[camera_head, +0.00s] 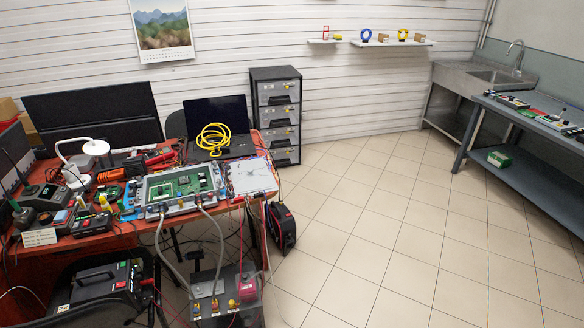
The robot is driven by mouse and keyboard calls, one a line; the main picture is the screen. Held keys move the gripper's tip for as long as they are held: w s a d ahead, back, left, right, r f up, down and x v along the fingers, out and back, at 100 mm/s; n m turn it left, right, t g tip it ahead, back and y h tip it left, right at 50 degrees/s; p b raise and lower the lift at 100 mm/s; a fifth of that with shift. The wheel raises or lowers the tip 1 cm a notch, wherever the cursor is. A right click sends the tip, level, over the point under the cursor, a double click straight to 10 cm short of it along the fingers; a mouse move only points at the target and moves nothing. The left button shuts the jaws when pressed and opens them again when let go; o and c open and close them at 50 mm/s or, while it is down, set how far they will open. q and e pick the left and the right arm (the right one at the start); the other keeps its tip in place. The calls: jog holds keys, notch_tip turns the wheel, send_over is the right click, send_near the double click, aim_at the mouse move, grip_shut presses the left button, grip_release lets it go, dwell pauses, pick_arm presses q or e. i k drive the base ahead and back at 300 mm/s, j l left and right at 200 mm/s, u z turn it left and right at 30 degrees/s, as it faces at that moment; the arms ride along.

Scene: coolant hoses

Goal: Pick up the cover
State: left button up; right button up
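A flat pale grey plate (250,176) with small marks on it lies at the right front corner of the red desk; it may be the cover, but I cannot tell for sure. To its left is a blue-edged unit (180,185) with a green circuit board inside. Grey hoses (217,240) run from the front of this unit down to a box (222,297) with coloured fittings on the floor. Neither of my grippers is in view.
The red desk (103,239) is crowded with a laptop, yellow cable coil (213,138), white lamp (88,150) and several instruments. A black drawer cabinet (278,115) stands behind. The tiled floor (400,230) is clear towards the right-hand workbench (540,165) and sink.

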aim_at(266, 182)
jog(key=i+l+z, duration=0.45)
jog(key=i+z, duration=0.25)
jog(key=i+l+z, duration=0.1)
jog(key=i+z, duration=0.25)
jog(key=i+u, duration=0.4)
jog(key=i+l+u, duration=0.1)
jog(key=i+u, duration=0.3)
jog(key=i+l+u, duration=0.2)
jog(key=i+u, duration=0.2)
jog(key=i+j+u, duration=0.15)
jog(key=u, duration=0.25)
jog(key=i+u, duration=0.2)
jog(key=u, duration=0.2)
jog(key=i+u, duration=0.2)
jog(key=u, duration=0.2)
jog(key=i+u, duration=0.15)
jog(key=u, duration=0.25)
jog(key=i+u, duration=0.3)
jog(key=i+l+u, duration=0.1)
jog(key=i+u, duration=0.2)
